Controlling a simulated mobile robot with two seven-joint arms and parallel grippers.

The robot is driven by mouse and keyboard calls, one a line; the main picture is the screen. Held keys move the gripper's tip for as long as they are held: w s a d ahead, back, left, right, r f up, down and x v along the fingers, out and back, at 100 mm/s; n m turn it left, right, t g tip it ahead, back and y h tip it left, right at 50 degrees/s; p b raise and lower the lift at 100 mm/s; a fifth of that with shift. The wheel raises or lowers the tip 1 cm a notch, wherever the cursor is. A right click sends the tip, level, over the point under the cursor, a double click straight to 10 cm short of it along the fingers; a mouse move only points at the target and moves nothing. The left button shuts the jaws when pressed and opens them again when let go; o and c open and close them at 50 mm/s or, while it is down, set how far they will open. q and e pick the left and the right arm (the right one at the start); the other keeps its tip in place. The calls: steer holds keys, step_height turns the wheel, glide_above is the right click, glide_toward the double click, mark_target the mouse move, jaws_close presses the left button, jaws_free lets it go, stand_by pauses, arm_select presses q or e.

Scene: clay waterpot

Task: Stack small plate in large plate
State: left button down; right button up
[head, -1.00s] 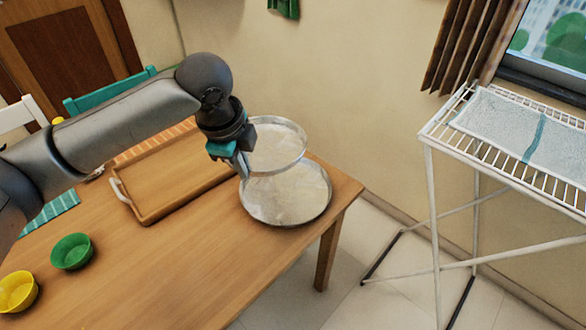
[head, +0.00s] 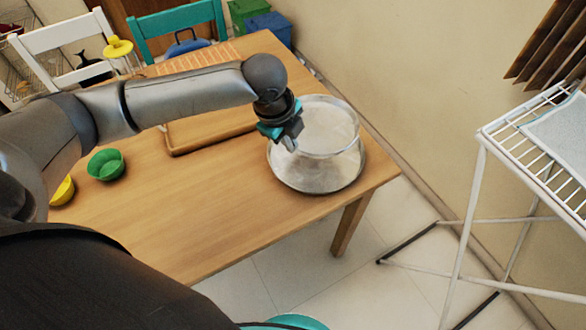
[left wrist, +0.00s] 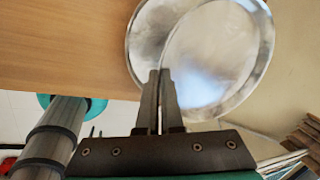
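The small plate (head: 328,122), round and silvery, is held at its left rim by my left gripper (head: 290,145). It hangs above the large plate (head: 312,180), which lies on the wooden table near its right corner. In the head view the small plate covers the large plate's far part. In the left wrist view the small plate (left wrist: 222,55) overlaps the large plate (left wrist: 150,25) and is offset to the right. The gripper's fingers (left wrist: 161,75) are close together at the small plate's rim. The exact gap between the plates is unclear. My right gripper is not in view.
A wooden tray (head: 180,145) lies on the table (head: 200,225) behind my left arm. A white drying rack (head: 530,150) stands apart at the right. The table's front middle is clear.

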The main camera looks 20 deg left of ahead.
arm_select(q)
step_height(320, 180, down, 5)
steer(key=shift+b, duration=0.5)
steer(key=shift+f, duration=0.45)
step_height(320, 180, down, 4)
steer(key=shift+r+b, duration=0.2)
steer(key=shift+b, duration=0.55)
steer(key=shift+f, duration=0.1)
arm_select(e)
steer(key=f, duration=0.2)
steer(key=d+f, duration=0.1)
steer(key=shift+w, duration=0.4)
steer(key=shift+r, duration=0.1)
